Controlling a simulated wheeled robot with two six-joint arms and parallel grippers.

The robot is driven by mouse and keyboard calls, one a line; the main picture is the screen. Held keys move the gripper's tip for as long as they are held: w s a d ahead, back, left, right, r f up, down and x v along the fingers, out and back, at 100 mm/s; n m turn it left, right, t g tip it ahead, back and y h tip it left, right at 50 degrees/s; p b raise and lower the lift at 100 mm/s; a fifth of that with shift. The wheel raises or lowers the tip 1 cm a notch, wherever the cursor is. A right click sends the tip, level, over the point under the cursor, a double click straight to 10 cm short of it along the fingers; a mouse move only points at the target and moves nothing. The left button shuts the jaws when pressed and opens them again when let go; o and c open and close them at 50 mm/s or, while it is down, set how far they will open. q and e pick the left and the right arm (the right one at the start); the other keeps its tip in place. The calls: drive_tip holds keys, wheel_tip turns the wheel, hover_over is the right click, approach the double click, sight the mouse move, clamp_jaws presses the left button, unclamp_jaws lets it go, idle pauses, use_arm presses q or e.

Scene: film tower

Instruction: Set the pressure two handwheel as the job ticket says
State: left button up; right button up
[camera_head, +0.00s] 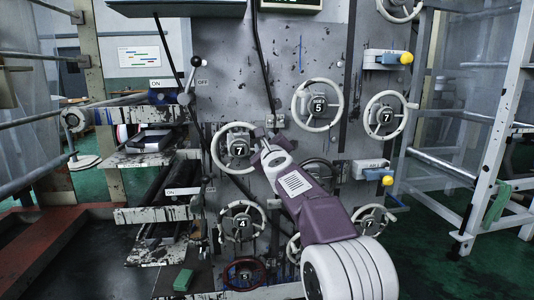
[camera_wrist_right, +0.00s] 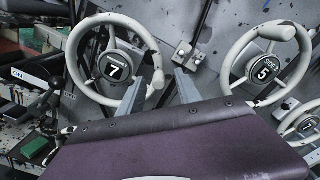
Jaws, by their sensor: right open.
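Several white handwheels with black number hubs are on the grey panel. A handwheel showing 7 (camera_head: 219,148) is left of centre; it also shows in the right wrist view (camera_wrist_right: 74,68). A handwheel showing 5 (camera_head: 297,104) is up and to its right, also in the wrist view (camera_wrist_right: 228,62). The small words on the hubs are too small to read surely, so I cannot tell which is pressure two. My right gripper (camera_head: 268,137) is open at the right side of the wheel showing 7; its fingertips (camera_wrist_right: 169,80) show no grip on the rim. My left gripper is out of view.
More handwheels show 7 (camera_head: 386,95) at right and 4 (camera_head: 234,237) below. A dark red handwheel (camera_head: 264,275) is at the bottom. Yellow-knobbed units (camera_head: 388,58) and an ON/OFF lever (camera_head: 190,80) stick out. A white frame (camera_head: 487,170) stands at right.

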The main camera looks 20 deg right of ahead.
drive_tip(key=shift+v, duration=1.6)
drive_tip(key=shift+d, duration=0.1)
